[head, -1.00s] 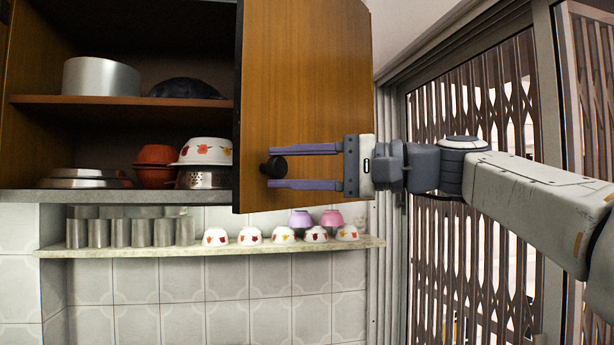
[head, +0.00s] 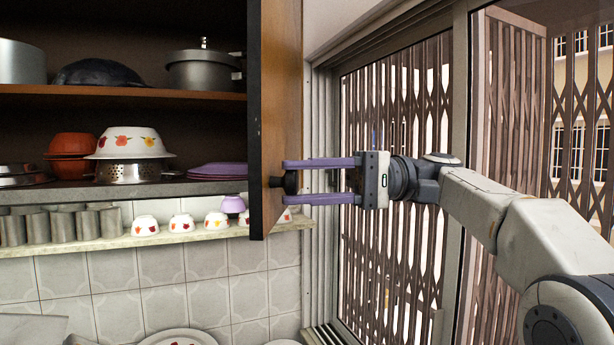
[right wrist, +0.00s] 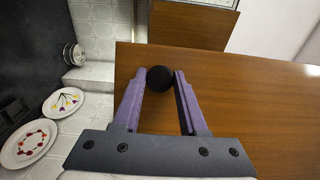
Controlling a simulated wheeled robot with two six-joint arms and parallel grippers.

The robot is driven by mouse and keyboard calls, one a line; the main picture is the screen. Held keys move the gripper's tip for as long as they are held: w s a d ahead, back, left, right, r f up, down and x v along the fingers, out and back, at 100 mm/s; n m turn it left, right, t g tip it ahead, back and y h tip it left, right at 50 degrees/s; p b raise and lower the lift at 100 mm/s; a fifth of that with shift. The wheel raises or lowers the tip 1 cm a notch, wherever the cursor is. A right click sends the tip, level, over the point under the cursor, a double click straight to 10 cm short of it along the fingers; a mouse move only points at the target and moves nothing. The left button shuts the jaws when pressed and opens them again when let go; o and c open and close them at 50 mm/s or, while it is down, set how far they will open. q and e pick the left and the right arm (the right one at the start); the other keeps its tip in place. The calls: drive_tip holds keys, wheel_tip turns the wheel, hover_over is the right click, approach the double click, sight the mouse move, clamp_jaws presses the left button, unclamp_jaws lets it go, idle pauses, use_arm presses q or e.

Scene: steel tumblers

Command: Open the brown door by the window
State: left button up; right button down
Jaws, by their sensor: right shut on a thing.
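The brown door (head: 285,85) of the wall cupboard stands swung open, seen nearly edge-on beside the window (head: 400,190). Its round black knob (head: 290,182) is on the face turned to the right. My right gripper (head: 288,181) reaches in from the right with its purple fingers shut on the knob. In the right wrist view the knob (right wrist: 160,79) sits between the fingertips, against the brown door panel (right wrist: 240,100). My left gripper is not in view.
The open cupboard holds pots, bowls and purple plates (head: 218,170). Steel tumblers (head: 60,224) and small flowered bowls (head: 181,223) stand on the ledge (head: 100,243) below. Plates (head: 178,337) show at the bottom. The window and its lattice are close to my right arm.

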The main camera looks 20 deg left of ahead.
drive_tip(key=shift+c, duration=2.3)
unclamp_jaws()
drive_tip(key=shift+w, duration=0.1)
drive_tip(key=v, duration=1)
drive_tip(key=shift+d, duration=0.2)
drive_tip(key=shift+w+f, duration=0.1)
